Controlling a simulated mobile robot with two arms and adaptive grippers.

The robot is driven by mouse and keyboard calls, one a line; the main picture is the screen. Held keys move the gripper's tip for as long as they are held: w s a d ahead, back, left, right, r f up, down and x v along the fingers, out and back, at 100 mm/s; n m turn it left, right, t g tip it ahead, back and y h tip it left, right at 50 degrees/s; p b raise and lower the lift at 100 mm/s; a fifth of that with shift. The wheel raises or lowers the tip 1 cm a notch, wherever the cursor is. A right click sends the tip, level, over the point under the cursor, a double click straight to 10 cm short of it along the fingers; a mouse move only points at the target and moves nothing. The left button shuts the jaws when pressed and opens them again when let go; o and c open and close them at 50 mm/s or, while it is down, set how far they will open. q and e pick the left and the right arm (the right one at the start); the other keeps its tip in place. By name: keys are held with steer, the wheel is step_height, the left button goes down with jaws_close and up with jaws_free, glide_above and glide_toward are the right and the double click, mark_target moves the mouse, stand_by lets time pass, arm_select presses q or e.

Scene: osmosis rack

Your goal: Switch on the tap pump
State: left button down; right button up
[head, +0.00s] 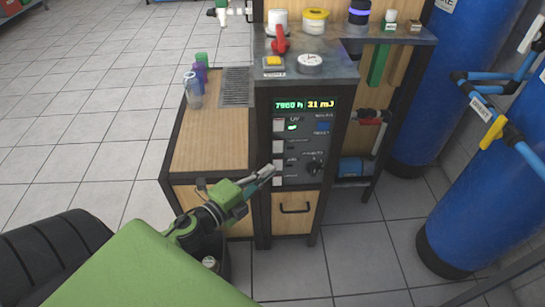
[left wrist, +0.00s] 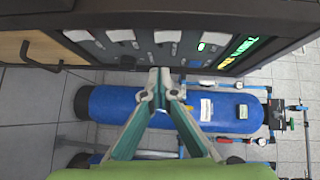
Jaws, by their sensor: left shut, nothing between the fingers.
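The control panel (head: 303,140) is dark, with a lit display (head: 303,104) and a column of white switches at its left edge. The top switch (head: 279,126) has a lit green lamp beside it. Other lamps look dark. The labels are too small to tell which switch is the tap pump's. My left gripper (head: 268,171) is shut and empty, its tip at the panel's lower left near the lower switches. In the left wrist view the closed fingertips (left wrist: 160,75) lie just below the switch row (left wrist: 167,36); contact cannot be told. My right gripper is out of view.
A wooden side shelf (head: 205,150) holds several small bottles beside a drain grille (head: 237,87). A drawer (head: 295,210) with a black handle sits below the panel. Blue tanks (head: 490,200) and pipes stand at the right. Tiled floor is open at the left.

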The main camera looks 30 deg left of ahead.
mark_target(281, 151)
arm_select(q)
steer(key=shift+w+a+f, duration=0.15)
steer(key=shift+w+a, duration=0.15)
steer(key=shift+w, duration=0.7)
steer(key=shift+w+a+f, duration=0.1)
steer(key=shift+w+a, duration=0.25)
steer(key=shift+w, duration=0.65)
steer(key=shift+w+a+f, duration=0.15)
steer(key=shift+w+a, duration=0.15)
steer(key=shift+w, duration=0.7)
steer(key=shift+b, duration=0.3)
steer(key=shift+w+a+f+b, duration=0.1)
steer(key=shift+w+f+b, duration=0.1)
steer(key=shift+b, duration=0.55)
steer(key=shift+r, duration=0.15)
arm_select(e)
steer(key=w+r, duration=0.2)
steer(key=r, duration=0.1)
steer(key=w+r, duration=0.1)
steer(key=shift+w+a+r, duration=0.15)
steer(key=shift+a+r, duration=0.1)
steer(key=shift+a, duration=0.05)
